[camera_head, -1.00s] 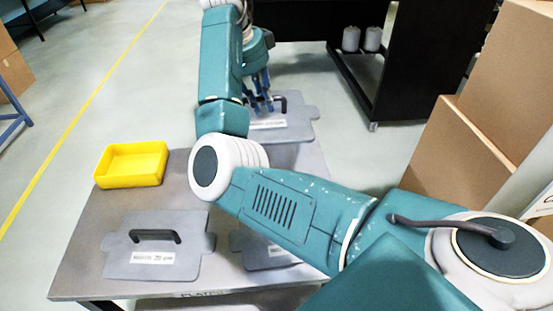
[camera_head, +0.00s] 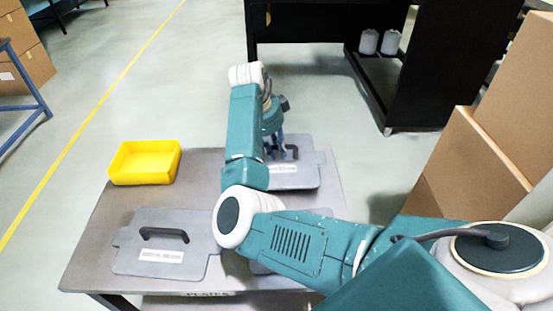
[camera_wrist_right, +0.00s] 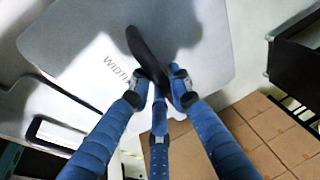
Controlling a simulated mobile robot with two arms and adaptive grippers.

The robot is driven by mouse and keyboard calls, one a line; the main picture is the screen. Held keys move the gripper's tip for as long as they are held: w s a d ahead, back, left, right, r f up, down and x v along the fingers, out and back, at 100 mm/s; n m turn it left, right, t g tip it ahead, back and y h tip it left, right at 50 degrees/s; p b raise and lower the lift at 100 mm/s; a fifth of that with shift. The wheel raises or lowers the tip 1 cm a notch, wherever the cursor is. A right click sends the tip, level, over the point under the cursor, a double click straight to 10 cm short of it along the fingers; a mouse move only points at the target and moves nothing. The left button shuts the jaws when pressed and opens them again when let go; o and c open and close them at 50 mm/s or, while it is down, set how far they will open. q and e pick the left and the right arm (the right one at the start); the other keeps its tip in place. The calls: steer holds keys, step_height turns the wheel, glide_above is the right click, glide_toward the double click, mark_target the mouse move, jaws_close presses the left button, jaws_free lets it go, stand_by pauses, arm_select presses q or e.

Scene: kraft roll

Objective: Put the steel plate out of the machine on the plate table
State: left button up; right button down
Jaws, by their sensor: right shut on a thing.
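A grey steel plate (camera_head: 305,178) with a black handle is at the far right corner of the plate table (camera_head: 202,186). My right gripper (camera_head: 276,147) is shut on that handle. I cannot tell whether the plate touches the table or hangs just above it. In the right wrist view the gripper (camera_wrist_right: 163,85) closes on the dark handle (camera_wrist_right: 147,55), and the plate (camera_wrist_right: 75,48) shows printed letters. My left gripper is not in view.
Another handled plate (camera_head: 190,222) lies at the table's front left. A further plate (camera_head: 262,268) is mostly hidden under my right arm. A yellow bin (camera_head: 145,163) stands at the back left. Cardboard boxes (camera_head: 470,150) are at the right; a black machine (camera_head: 300,30) stands behind.

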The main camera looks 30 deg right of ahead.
mark_target(277, 160)
steer(key=shift+d+f, duration=0.1)
steer(key=shift+f, duration=2)
steer(key=c, duration=1.6)
jaws_free()
steer(key=shift+f, duration=0.15)
steer(key=shift+s, duration=0.1)
steer(key=v, duration=1.2)
steer(key=shift+b, duration=0.35)
